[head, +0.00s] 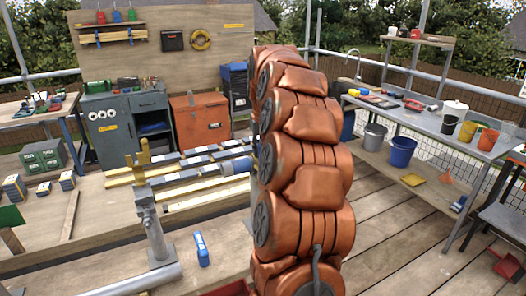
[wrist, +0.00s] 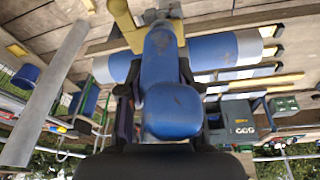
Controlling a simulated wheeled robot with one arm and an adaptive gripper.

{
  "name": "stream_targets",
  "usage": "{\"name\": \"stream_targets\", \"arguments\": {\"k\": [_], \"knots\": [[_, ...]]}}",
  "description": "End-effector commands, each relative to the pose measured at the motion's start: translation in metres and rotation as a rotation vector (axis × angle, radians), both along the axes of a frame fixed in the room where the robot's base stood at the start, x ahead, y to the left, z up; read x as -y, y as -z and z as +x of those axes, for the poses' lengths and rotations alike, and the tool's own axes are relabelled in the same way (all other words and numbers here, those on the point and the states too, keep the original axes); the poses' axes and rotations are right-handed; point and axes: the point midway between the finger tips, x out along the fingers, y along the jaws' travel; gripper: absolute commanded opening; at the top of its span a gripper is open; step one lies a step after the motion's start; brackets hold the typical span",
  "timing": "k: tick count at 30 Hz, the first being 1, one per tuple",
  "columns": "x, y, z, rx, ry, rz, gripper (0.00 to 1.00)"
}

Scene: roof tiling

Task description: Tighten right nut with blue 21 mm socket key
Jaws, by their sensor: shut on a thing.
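In the wrist view my gripper (wrist: 160,95) is shut on a blue key (wrist: 170,110), with its dark fingers on both sides. The key's blue body points toward a grey metal part (wrist: 163,12) at the top edge. A yellow bracket (wrist: 124,22) is beside that part, to the left. Whether the key's end touches a nut cannot be told. In the head view a grey stand (head: 152,225) carries yellow prongs (head: 143,155). My copper-coloured arm covers the middle of the head view, and my gripper is hidden there.
A blue-and-white cylinder (wrist: 218,50) lies behind the key in the wrist view. A workbench (head: 440,119) with buckets stands at right.

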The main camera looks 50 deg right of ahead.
Motion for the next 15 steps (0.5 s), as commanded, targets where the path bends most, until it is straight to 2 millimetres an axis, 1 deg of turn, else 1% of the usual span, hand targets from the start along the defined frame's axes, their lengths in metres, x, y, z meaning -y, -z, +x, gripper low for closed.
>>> {"name": "stream_targets", "arguments": {"k": [1, 15], "knots": [[-0.0025, 0.0104, -0.0001, -0.013, 0.009, 0.012, 0.00], [-0.0014, 0.0111, 0.0004, -0.012, 0.140, 0.012, 0.00]]}}
